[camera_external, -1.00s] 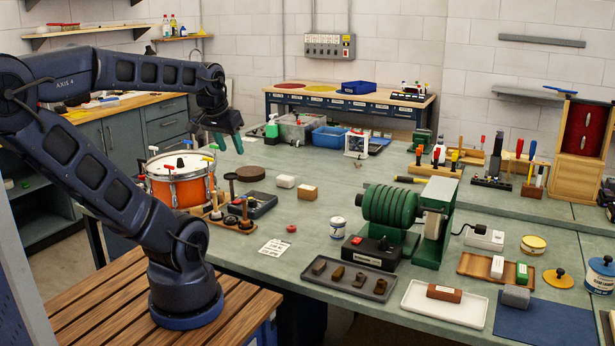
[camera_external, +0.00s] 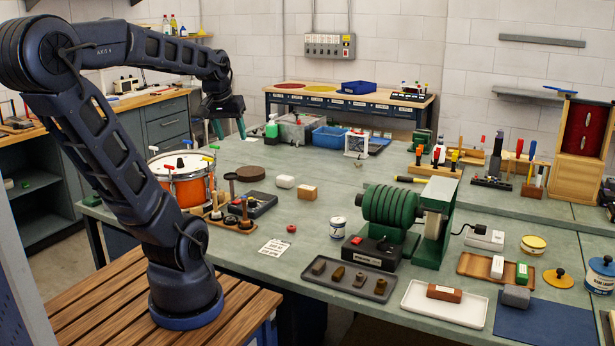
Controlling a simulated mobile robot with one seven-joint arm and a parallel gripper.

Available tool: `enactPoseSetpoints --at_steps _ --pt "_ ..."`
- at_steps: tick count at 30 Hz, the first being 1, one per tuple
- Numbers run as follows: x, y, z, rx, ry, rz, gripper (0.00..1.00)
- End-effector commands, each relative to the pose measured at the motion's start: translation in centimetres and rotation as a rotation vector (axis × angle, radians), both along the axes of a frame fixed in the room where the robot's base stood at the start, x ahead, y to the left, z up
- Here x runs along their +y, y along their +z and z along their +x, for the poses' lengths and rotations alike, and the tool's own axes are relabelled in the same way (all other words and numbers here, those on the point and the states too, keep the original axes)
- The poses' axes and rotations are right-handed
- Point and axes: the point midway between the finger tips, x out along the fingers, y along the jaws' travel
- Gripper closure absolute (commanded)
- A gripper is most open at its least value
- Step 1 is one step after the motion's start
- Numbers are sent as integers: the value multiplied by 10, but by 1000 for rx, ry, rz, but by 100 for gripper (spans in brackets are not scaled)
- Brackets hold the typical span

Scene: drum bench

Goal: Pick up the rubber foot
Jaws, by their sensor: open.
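My gripper (camera_external: 229,131) is open and empty, with its teal fingers apart and pointing down. It hangs in the air at the upper left, above and behind the orange drum (camera_external: 190,190). I cannot tell for sure which thing is the rubber foot. Several small dark and brownish pieces (camera_external: 337,275) lie spaced out in a dark grey tray (camera_external: 345,287) at the bench's front edge, and one of them may be it. They are too small to identify. My gripper is far from that tray.
A green machine with ribbed rollers (camera_external: 388,207) stands behind the tray. A white tray (camera_external: 420,310) with a brown block lies to its right. A small can (camera_external: 337,228), a red disc (camera_external: 291,228) and a white card (camera_external: 275,247) lie nearby. The bench middle has free room.

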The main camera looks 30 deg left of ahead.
Motion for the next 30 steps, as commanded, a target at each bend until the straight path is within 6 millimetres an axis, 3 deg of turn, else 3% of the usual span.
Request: enactPoseSetpoints --at_steps 3,15,23,30 --pt "23 5 27 36 127 -41 46" --pt "116 5 102 137 548 -162 46" --pt "194 -12 138 198 828 -233 46" --pt "275 -38 159 252 1085 -290 46"
